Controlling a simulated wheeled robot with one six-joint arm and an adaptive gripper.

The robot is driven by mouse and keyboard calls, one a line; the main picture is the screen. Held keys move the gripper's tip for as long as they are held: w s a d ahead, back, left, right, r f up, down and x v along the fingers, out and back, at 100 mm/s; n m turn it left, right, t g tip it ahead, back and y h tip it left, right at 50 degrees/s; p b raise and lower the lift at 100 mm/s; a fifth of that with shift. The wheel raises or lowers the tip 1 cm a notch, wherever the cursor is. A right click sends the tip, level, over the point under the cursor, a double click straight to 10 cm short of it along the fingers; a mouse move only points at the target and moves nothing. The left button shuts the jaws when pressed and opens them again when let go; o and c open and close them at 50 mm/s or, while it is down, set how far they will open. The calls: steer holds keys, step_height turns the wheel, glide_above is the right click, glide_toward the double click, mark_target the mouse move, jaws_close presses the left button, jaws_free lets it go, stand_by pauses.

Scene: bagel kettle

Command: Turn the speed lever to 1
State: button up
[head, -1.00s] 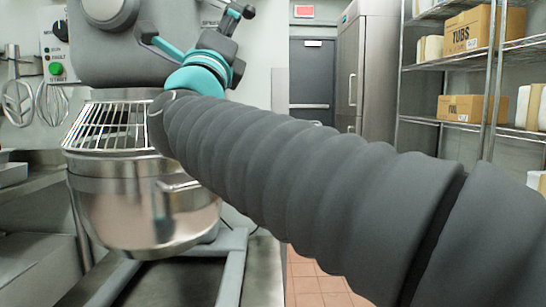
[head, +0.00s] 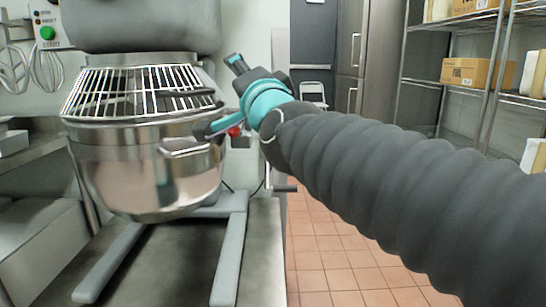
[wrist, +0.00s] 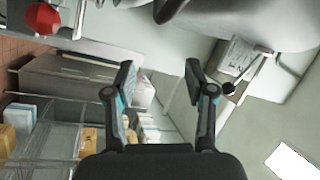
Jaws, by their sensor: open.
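In the wrist view a lever with a black ball knob (wrist: 229,88) and a thin metal rod stands beside a pale marked plate (wrist: 238,57) on the mixer's side. It looks like the speed lever; the marks are too small to read. My gripper (wrist: 160,78) is open and empty, its two fingers apart. The knob is right of the right finger in that view, and the two look apart. In the head view the lever and plate are not visible. The grey mixer (head: 140,25) stands at the left, with my gripper (head: 215,125) low by its right side.
A steel bowl (head: 145,180) under a wire guard (head: 140,92) is left of my gripper. A red knob (head: 235,131) is close to it, also in the wrist view (wrist: 42,18). A green button (head: 47,32) is at upper left. Shelves (head: 490,80) stand right; tiled floor is clear.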

steer(key=s+d+f+n+g+h, duration=0.1)
steer(key=s+d+f+n+g, duration=0.1)
steer(key=f, duration=0.5)
steer(key=s+d+f+n+g+p, duration=0.1)
steer(key=d+f+n+g, duration=0.1)
steer(key=f, duration=0.4)
steer(key=shift+s+d+f+n+g+h, duration=0.3)
steer(key=shift+s+d+f+g+h, duration=0.1)
steer(key=shift+d, duration=0.3)
steer(key=s+d+f+n+g+h, duration=0.1)
steer(key=s+f+n+g, duration=0.2)
steer(key=f, duration=0.5)
steer(key=s+d+f+n+g+h, duration=0.1)
steer(key=s+d+f+g, duration=0.2)
steer(key=f, duration=0.4)
steer(key=s+d+f+g+h, duration=0.3)
steer(key=s+d+f, duration=0.6)
steer(key=s, duration=0.2)
steer(key=shift+s+f, duration=0.2)
steer(key=shift+s, duration=0.1)
